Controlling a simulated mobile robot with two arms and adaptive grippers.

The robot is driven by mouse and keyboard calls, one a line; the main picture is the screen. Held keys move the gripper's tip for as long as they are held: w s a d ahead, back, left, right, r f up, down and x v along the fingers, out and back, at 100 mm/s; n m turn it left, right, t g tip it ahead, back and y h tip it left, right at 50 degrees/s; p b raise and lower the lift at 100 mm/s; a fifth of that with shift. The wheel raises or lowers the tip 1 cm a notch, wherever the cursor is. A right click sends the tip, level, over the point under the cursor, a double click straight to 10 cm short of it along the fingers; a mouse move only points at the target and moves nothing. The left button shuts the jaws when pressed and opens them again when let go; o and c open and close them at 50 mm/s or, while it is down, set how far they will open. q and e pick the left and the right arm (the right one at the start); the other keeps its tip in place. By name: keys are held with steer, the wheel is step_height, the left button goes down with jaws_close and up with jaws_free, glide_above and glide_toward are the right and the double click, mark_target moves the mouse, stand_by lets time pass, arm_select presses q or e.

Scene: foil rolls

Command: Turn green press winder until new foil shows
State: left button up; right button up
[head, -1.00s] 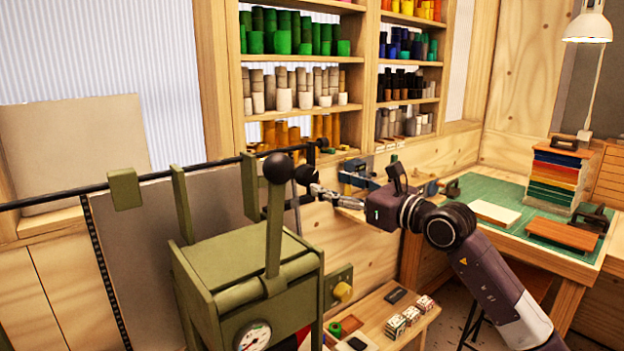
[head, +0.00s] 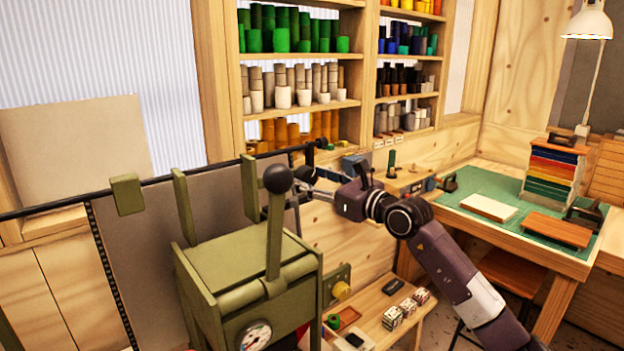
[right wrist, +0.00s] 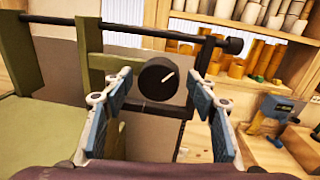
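The olive-green press (head: 245,265) stands at lower left, with a lever topped by a black ball (head: 278,178). A round black winder knob with a white mark (right wrist: 158,80) is at the press's far side. The mark points to the upper right in the right wrist view. My right gripper (head: 312,181) reaches the knob from the right. In the wrist view its blue-padded fingers (right wrist: 161,87) are spread, one on each side of the knob, with visible gaps. I cannot make out any foil on the press. My left gripper is not in view.
A black bar (head: 60,204) runs across above the press, close to my right gripper. Shelves (head: 300,115) of coloured foil rolls stand behind. A low wooden table (head: 385,305) holds small blocks. A workbench (head: 490,192) with a green mat is at right.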

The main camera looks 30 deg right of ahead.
steer(key=c, duration=0.9)
steer(key=shift+m, duration=1)
steer(key=shift+c, duration=0.2)
steer(key=m+p, duration=0.1)
steer(key=m, duration=0.2)
steer(key=o, duration=1.1)
steer(key=shift+o, duration=0.3)
steer(key=s+d, duration=0.2)
steer(key=s, duration=1)
steer(key=shift+f, duration=0.25)
